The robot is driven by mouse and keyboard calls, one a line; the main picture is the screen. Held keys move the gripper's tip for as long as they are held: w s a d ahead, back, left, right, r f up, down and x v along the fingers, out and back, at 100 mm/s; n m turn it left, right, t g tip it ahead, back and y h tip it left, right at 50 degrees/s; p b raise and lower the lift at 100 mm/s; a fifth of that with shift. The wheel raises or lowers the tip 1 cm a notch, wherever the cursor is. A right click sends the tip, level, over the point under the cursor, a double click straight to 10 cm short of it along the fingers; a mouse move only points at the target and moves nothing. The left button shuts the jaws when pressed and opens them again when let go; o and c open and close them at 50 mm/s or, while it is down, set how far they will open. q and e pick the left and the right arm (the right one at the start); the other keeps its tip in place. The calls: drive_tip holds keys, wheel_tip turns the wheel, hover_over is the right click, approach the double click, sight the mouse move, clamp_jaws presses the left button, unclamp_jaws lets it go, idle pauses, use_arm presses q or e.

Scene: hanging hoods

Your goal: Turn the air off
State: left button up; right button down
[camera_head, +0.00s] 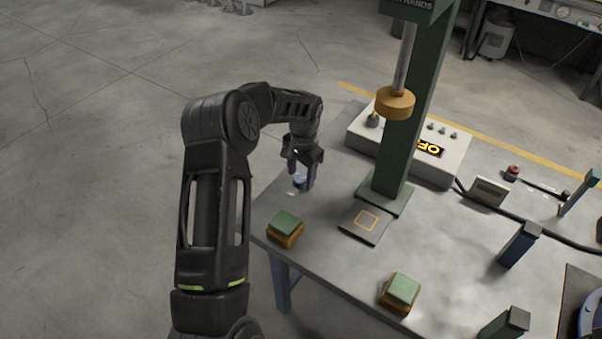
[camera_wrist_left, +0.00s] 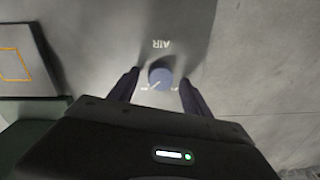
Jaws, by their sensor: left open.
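The air knob (camera_wrist_left: 161,78) is a round blue-grey dial on the grey table top. In the left wrist view it sits under the printed word AIR, which appears upside down, with small marks at its sides and a light pointer line toward the lower left. My left gripper (camera_wrist_left: 158,88) is open, with one finger on each side of the knob; I cannot tell whether they touch it. In the head view my left gripper (camera_head: 300,178) points down over the knob (camera_head: 299,181) at the table's far left edge. My right gripper is not in view.
A green press column (camera_head: 405,130) stands right of my left gripper, with an orange-squared plate (camera_head: 364,222) at its foot. Green-topped buttons (camera_head: 285,224) (camera_head: 404,290) stand nearer. A control box (camera_head: 440,165) with an OFF sign is behind. Open floor lies left.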

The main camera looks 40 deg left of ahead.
use_arm(q)
drive_tip(key=shift+f, duration=0.25)
clamp_jaws()
idle(0.5)
